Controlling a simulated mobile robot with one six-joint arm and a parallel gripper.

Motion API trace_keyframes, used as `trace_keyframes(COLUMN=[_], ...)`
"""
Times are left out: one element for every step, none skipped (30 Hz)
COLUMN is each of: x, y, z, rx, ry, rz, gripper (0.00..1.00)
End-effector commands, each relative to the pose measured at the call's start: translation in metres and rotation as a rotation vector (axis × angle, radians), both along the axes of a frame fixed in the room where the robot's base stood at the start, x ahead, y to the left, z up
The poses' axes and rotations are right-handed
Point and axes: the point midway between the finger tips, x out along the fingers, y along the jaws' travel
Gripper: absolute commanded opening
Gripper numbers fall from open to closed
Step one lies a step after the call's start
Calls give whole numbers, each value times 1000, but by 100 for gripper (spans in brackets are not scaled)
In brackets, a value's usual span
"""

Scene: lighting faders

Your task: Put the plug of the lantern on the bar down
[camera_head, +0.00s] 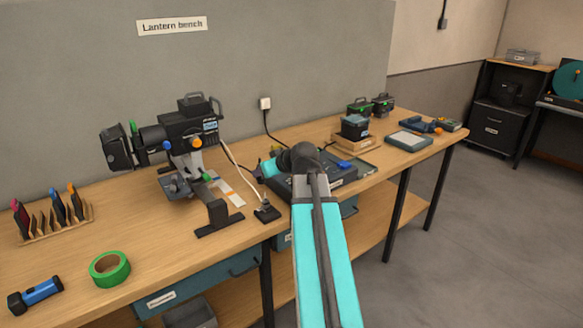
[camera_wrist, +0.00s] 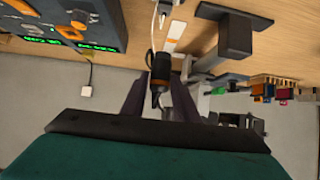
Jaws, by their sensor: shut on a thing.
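The lantern (camera_head: 185,128) is a black lamp with blue and orange knobs, on a stand at the left of the bench. My gripper (camera_wrist: 158,82) has two dark purple fingers, shut on the black plug (camera_wrist: 160,68), which has an orange band. A pale cord passes above the plug in the wrist view. In the head view my gripper (camera_head: 262,170) is above the bench, mostly hidden by my wrist, and the plug cannot be made out there. A small black piece with a pale cord (camera_head: 266,213) is on the bench near the front edge.
A fader desk (camera_head: 325,180) lies right of my gripper. A black stand (camera_head: 218,218) is at the front edge. Green tape (camera_head: 109,268), a blue torch (camera_head: 36,294) and a gel rack (camera_head: 55,220) are at left. A wall socket (camera_head: 265,104) is behind.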

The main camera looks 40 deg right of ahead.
Motion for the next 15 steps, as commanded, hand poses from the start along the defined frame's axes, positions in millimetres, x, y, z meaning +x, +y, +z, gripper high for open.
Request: trace_keyframes(x=[4, 7, 10, 13, 15, 18, 21, 24, 27, 29, 32, 35, 38, 40, 43], y=[19, 27, 38, 46, 54, 65, 73, 81, 91, 98, 106, 117, 124, 132, 142], z=[1, 2, 3, 4, 4, 5, 6, 7, 8, 8, 9, 10, 11, 12, 13], rx=[-1, -1, -1, -1, -1, -1, 0, -1, -1, 0, -1, 0, -2, 0, -1], ry=[0, 0, -1, 0, -1, 0, 0, 0, 0, 0, -1, -1, -1, -1, 0], rz=[7, 9, 9, 11, 11, 13, 14, 15, 16, 16, 18, 18, 21, 20, 23], gripper=[1, 1, 1, 1, 1, 1, 1, 1, 1, 1, 1, 1, 1, 1, 1])
